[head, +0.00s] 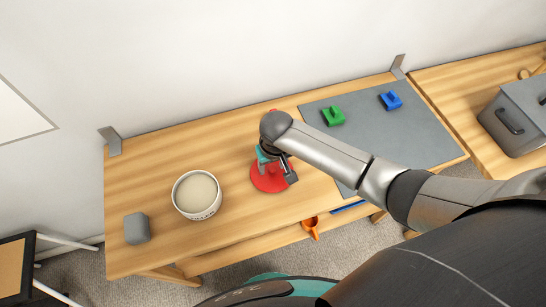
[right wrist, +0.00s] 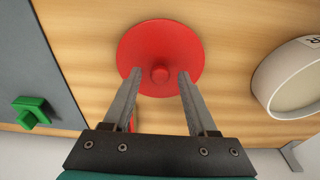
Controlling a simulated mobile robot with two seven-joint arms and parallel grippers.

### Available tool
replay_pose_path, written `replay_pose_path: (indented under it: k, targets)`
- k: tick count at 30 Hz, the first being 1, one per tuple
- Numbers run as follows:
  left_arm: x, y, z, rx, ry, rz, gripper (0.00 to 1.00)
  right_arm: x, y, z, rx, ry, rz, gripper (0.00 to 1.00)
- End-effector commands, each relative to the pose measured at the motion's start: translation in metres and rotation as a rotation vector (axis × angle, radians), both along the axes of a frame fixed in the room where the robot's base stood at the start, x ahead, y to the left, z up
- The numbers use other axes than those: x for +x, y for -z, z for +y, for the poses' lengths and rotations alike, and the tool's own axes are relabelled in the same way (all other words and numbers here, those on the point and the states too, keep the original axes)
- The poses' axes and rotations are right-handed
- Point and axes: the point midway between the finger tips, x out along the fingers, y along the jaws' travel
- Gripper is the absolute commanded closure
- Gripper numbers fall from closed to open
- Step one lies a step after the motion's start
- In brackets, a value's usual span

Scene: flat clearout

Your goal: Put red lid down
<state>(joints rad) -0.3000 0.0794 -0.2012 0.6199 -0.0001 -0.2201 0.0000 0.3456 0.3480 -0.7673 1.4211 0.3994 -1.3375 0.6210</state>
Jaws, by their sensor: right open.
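The red lid (head: 268,180) is a round disc with a small knob on top. It lies flat on the wooden table (head: 150,190), near the middle. In the right wrist view the lid (right wrist: 160,40) shows with its knob between the fingertips. My right gripper (head: 278,170) is over the lid in the head view and partly hides it. In the right wrist view my right gripper (right wrist: 158,88) is open, with a clear gap between each finger and the knob. My left gripper is not in view.
A white round container (head: 196,195) stands left of the lid, with a grey block (head: 137,228) further left. A grey mat (head: 415,140) on the right holds a green piece (head: 333,117) and a blue piece (head: 390,101).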

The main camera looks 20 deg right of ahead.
Motion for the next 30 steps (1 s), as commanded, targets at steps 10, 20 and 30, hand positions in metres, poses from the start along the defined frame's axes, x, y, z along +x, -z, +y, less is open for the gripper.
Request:
replay_pose_path:
  k: [10,20,30]
  targets:
    - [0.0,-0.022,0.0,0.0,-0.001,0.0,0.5,-0.008,-0.063,0.0,0.002,0.0,-0.004,0.42]
    - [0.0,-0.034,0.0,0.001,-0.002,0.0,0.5,-0.016,-0.111,0.0,0.002,0.001,0.0,0.42]
    - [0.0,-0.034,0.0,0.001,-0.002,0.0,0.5,-0.018,-0.117,0.0,0.001,0.001,0.001,0.42]
